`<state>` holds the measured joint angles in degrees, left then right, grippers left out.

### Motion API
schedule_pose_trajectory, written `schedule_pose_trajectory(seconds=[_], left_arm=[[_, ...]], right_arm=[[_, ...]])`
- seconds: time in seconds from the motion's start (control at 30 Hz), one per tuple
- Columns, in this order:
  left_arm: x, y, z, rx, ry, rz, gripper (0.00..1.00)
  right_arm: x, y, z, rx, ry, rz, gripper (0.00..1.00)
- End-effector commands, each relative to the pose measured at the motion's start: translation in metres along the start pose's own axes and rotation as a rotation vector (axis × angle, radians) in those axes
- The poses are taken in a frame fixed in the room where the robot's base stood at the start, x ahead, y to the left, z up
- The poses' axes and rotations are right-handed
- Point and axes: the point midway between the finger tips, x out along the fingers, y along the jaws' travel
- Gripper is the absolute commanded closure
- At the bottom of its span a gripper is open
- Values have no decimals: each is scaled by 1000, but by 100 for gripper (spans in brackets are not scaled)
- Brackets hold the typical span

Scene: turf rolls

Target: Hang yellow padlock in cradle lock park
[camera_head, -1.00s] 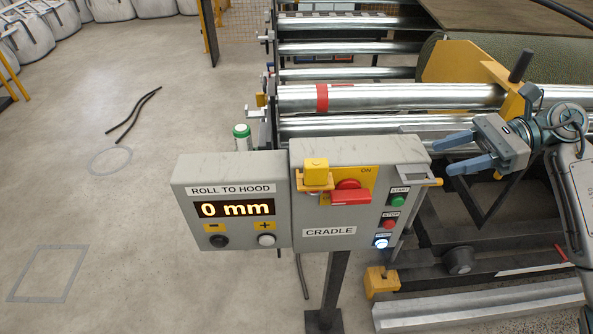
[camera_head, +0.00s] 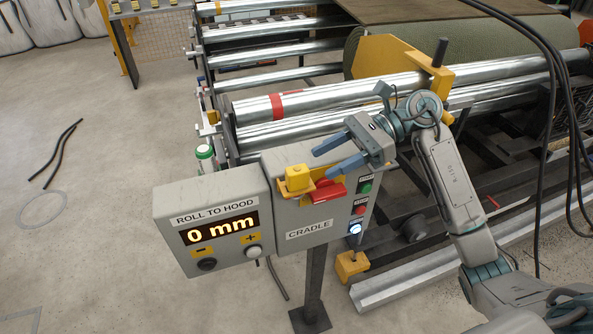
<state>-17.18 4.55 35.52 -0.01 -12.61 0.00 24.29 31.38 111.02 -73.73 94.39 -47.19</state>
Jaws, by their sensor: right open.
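The yellow padlock (camera_head: 297,177) is a small block at the upper left of the grey CRADLE box (camera_head: 290,224). It sits at a small orange-yellow ledge (camera_head: 291,194), left of the red switch handle (camera_head: 328,191); I cannot tell whether its shackle is hooked on anything. No part is labelled as the lock park. My right gripper (camera_head: 322,162) is open and empty, with its blue fingers pointing left over the top of the box. They are just right of and above the padlock, apart from it in the picture. My left gripper is not in view.
The ROLL TO HOOD display box (camera_head: 216,223) reads 0 mm and adjoins the CRADLE box on the left. Steel rollers (camera_head: 330,90) and a yellow bracket (camera_head: 385,57) are behind. Black cables (camera_head: 571,120) hang at the right. The floor at left is mostly clear.

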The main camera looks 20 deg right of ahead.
Motion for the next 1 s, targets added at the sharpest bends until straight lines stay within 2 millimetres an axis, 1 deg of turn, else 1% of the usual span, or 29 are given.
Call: schedule_pose_trajectory(seconds=[0.03, 0.1, 0.37, 0.5, 0.7, 0.83, 1.0], left_arm=[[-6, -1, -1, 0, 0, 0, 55], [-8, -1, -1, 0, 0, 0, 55], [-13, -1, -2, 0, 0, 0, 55], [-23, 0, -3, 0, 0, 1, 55], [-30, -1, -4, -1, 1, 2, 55], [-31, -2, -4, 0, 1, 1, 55], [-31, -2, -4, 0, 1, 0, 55]], right_arm=[[6, 0, 6, -1, -4, 1, 51], [12, 0, 7, 1, -3, 0, 51], [25, 0, 11, 0, -2, 1, 51], [41, 0, 19, -1, -5, 0, 51], [64, 0, 17, 1, -4, 1, 51], [70, 0, 15, 1, -1, -1, 51], [70, 0, 14, 1, 0, -1, 51]])
